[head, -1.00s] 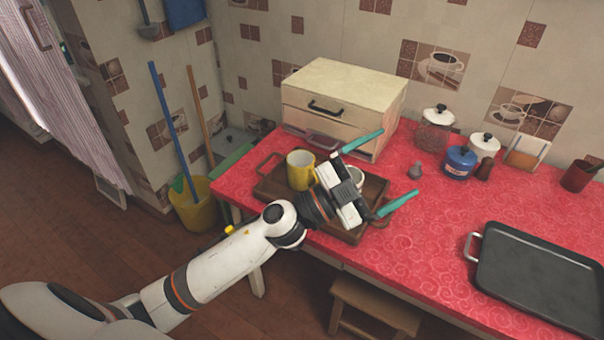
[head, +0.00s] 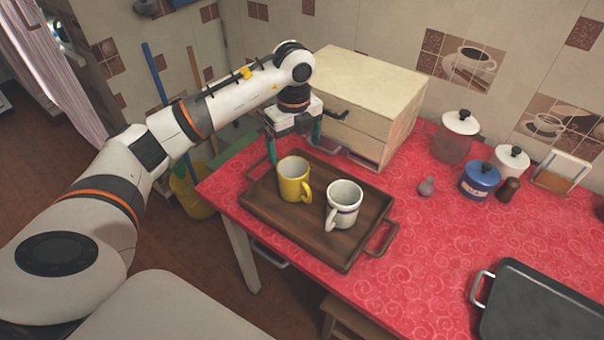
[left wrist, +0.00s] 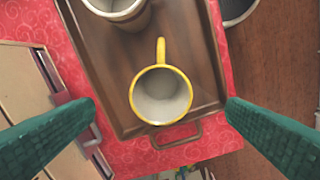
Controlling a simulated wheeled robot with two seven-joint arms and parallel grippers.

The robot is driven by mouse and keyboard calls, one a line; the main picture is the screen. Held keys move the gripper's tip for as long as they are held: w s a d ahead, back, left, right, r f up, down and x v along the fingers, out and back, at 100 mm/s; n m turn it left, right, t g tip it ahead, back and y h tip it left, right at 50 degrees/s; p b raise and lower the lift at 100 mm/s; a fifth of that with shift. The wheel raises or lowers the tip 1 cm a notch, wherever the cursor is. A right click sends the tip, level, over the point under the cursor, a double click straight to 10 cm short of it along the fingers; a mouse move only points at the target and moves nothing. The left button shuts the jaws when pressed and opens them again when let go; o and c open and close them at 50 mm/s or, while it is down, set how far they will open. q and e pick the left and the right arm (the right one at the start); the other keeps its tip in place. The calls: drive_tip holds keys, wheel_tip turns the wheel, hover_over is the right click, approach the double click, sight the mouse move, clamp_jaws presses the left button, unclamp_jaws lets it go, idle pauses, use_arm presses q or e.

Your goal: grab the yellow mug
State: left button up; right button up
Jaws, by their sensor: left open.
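The yellow mug (head: 294,179) stands upright on the left part of a brown wooden tray (head: 262,212), its handle toward the lower right. In the left wrist view the yellow mug (left wrist: 161,95) shows from above, its pale inside empty, between and beyond the fingers. A white mug (head: 343,205) stands to its right on the tray; it is cut by the top edge in the left wrist view (left wrist: 117,8). My left gripper (head: 295,148) points down behind the yellow mug, with teal fingers spread and nothing between them. My right gripper is not in view.
A cream drawer box (head: 365,95) stands close behind the left gripper, its lower drawer slightly out. Several jars, including a blue one (head: 479,180), stand at the right rear. A dark roasting pan (head: 540,305) lies at front right. Red cloth is clear between.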

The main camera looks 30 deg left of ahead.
sight(294, 175)
use_arm(q)
wheel_tip(294, 175, down, 10)
drive_tip(key=shift+a+p, duration=0.15)
drive_tip(key=shift+p, duration=0.5)
drive_tip(key=shift+f, duration=0.25)
drive_tip(key=shift+c, duration=0.2)
drive_tip(key=c, duration=1.2)
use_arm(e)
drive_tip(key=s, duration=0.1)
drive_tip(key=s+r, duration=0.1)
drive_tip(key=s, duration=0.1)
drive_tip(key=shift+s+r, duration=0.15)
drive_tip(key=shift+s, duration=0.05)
